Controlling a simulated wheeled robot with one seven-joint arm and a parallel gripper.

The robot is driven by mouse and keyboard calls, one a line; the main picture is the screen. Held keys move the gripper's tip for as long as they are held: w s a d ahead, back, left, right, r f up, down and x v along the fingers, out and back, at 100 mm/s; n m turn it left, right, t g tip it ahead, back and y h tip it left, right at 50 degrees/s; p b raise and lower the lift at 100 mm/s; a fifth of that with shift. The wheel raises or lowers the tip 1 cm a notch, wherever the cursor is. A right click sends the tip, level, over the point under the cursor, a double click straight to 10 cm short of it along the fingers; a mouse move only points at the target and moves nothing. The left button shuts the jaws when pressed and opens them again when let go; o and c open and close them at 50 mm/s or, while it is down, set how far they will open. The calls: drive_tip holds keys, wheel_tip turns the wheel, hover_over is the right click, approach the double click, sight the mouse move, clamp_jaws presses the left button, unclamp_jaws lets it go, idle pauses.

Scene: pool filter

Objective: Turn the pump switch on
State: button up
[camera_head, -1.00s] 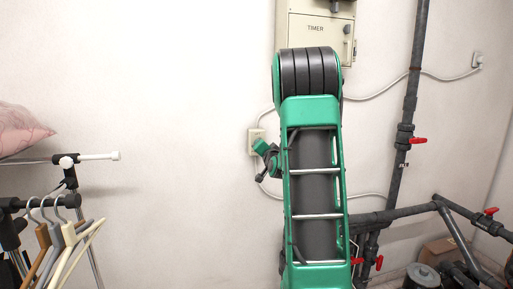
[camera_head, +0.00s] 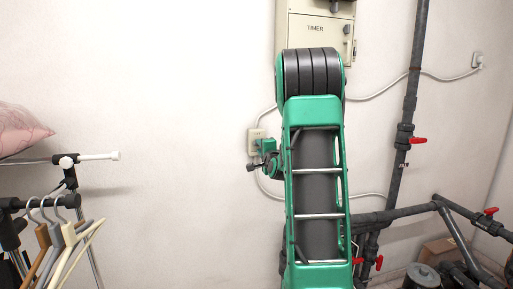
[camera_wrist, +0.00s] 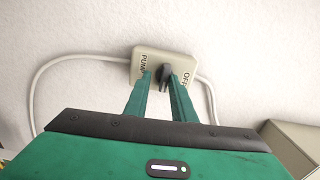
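The pump switch is a small beige box (camera_wrist: 146,61) on the wall, lettered PUMP on one side and OFF on the other. A black knob (camera_wrist: 164,77) stands out from its middle in the wrist view. In the head view the box (camera_head: 252,148) is partly covered by my arm. My gripper (camera_wrist: 160,77) is at the box with its two green fingers apart, one on each side of the knob. A gap shows between the fingers; I cannot tell whether either one touches the knob. In the head view the fingertips cannot be made out.
A beige TIMER panel (camera_head: 312,40) is on the wall above my arm. Grey pipes (camera_head: 412,90) with red valve handles (camera_head: 418,141) stand on the right. A clothes rack (camera_head: 95,156) with hangers is at the left. The wall between rack and switch is clear.

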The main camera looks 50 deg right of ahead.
drive_tip(key=shift+r, duration=0.1)
drive_tip(key=v, duration=0.6)
drive_tip(key=shift+r, duration=0.1)
idle(0.5)
drive_tip(key=v, duration=1)
drive_tip(key=shift+s+a, duration=0.25)
